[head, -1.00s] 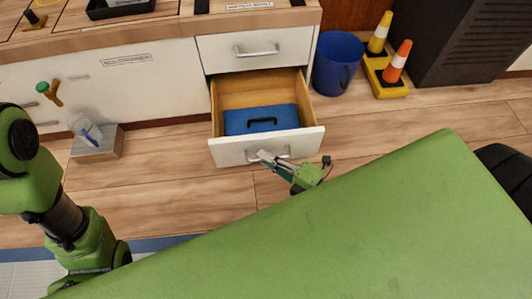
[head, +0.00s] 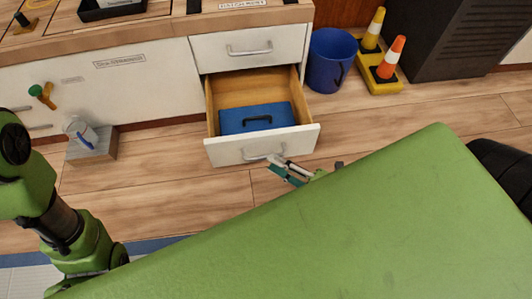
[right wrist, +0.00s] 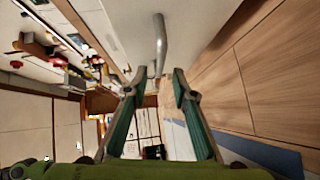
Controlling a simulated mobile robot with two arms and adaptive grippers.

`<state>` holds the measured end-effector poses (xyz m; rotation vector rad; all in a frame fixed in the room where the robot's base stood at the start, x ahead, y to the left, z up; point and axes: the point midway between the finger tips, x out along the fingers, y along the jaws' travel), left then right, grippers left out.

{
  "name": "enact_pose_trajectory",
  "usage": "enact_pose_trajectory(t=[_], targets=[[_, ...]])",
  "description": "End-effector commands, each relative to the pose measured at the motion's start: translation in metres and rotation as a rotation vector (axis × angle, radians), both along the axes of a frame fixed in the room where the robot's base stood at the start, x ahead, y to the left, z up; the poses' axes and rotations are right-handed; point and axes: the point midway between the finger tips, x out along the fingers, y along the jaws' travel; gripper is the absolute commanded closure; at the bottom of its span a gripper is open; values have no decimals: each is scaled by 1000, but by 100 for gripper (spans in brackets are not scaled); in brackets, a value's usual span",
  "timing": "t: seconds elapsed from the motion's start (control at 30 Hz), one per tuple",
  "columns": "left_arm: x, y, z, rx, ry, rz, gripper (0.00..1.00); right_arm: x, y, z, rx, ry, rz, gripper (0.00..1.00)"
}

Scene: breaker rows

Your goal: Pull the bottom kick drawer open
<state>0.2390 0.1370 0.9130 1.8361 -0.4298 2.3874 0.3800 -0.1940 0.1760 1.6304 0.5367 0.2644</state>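The bottom kick drawer (head: 235,152) stands pulled out from the white cabinet, with its wooden inside showing. A blue case (head: 236,122) with a black handle lies in it. The drawer's grey bar handle (head: 250,156) is on its front face. My right gripper (head: 278,168) is just in front of the handle at its right end. In the right wrist view its two teal-lined fingers (right wrist: 157,82) are spread with nothing between them, and a grey bar handle (right wrist: 160,45) shows beyond the tips. My left arm shows at the left, but its gripper is out of view.
A closed upper drawer (head: 250,48) is above the open one. A blue bucket (head: 330,62) and cones on a yellow base (head: 380,82) stand to the right. A grey block (head: 92,148) stands on the floor at left. Wooden floor before the drawer is clear.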

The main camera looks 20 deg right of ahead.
Motion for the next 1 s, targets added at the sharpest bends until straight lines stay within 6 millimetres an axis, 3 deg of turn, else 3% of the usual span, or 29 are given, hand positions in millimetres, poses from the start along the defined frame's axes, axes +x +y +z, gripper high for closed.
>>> enact_pose_trajectory(t=[0.2, 0.4, 1.0], targets=[[0, 0, 0, 0, 1, -1, 58, -39, -22, 5, -1, 3, -1, 75], [0, 0, 0, 0, 1, -1, 58, -56, -32, 8, -1, 1, -1, 75], [0, 0, 0, 0, 1, -1, 58, -58, -33, 9, 0, -1, 0, 75]])
